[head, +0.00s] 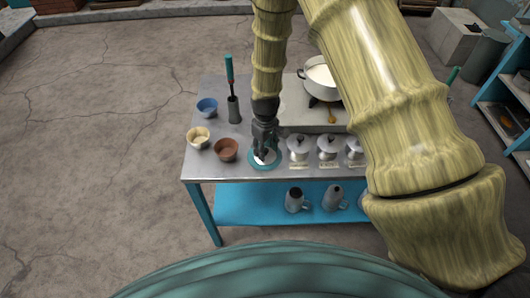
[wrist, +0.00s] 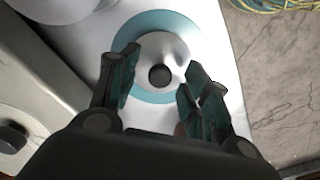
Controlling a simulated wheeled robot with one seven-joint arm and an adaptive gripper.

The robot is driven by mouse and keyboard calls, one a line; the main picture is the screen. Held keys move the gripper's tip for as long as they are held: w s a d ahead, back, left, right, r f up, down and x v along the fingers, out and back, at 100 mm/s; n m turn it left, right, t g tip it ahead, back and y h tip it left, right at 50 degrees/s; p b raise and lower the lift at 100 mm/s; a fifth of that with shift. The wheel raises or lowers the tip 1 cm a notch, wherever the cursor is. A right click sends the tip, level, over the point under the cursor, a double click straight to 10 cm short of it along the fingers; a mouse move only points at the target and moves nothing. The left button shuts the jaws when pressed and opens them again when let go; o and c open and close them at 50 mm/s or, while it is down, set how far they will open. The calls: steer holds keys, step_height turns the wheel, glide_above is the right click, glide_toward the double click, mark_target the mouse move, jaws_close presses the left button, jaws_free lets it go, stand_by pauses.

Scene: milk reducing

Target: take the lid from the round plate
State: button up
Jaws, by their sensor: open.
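The round plate (head: 262,165) has a teal rim and lies near the front edge of the metal table. In the wrist view its teal rim (wrist: 153,20) shows around a pale metal lid (wrist: 155,46) with a dark round knob (wrist: 159,75). In the head view the lid is mostly hidden behind my gripper (head: 263,152). My gripper, also in the wrist view (wrist: 160,72), is open above the plate, with its fingers on either side of the knob. It holds nothing. I cannot tell how far the fingertips are above the lid.
Several lidded metal pots (head: 298,147) stand right of the plate. A brown bowl (head: 227,150), a cream bowl (head: 199,137) and a blue bowl (head: 207,107) stand left. A white pot (head: 322,80) sits on the stove block behind. Metal jugs (head: 294,199) stand on the blue shelf below.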

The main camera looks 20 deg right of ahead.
steer(key=shift+f, duration=0.65)
steer(key=shift+c, duration=0.4)
jaws_close()
steer(key=shift+w+r, duration=0.1)
